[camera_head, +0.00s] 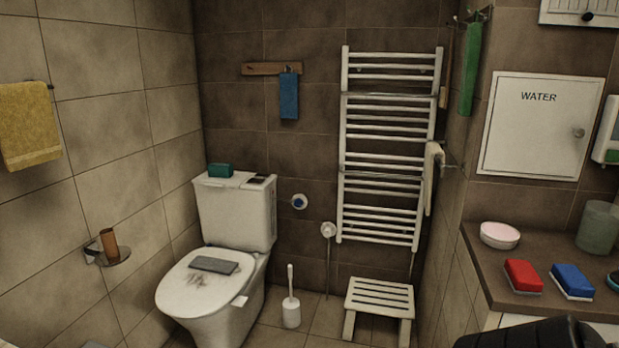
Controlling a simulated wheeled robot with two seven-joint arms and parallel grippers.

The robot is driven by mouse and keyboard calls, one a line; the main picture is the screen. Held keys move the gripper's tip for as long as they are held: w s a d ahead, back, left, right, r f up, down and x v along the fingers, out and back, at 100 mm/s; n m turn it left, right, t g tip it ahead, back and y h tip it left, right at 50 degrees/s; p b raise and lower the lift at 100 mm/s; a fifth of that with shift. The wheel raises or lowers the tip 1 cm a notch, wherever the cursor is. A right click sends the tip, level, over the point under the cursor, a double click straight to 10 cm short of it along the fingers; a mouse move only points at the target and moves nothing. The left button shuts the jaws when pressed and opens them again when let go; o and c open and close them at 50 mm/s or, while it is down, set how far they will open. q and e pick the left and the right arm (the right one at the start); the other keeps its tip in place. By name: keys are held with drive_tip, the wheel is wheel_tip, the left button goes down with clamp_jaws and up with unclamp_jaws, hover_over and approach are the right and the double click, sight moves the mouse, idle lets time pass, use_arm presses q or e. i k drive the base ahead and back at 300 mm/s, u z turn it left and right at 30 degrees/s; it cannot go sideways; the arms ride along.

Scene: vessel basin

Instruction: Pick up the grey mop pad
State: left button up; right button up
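A flat grey rectangular pad (214,265), which looks like the grey mop pad, lies on the closed white toilet lid (178,296). Dark smudges mark the lid just in front of it. Nothing touches the pad from above. Neither of my grippers shows in the head view. A black part at the bottom right edge looks like part of my own arm, with no fingers visible.
A green block (220,170) sits on the toilet cistern (234,215). A toilet brush (291,308) and a slatted stool (380,299) stand right of the toilet. The counter (487,262) at right holds a red sponge (523,276) and a blue sponge (572,281).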

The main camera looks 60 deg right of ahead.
sight(201, 262)
drive_tip(key=z, duration=1.55)
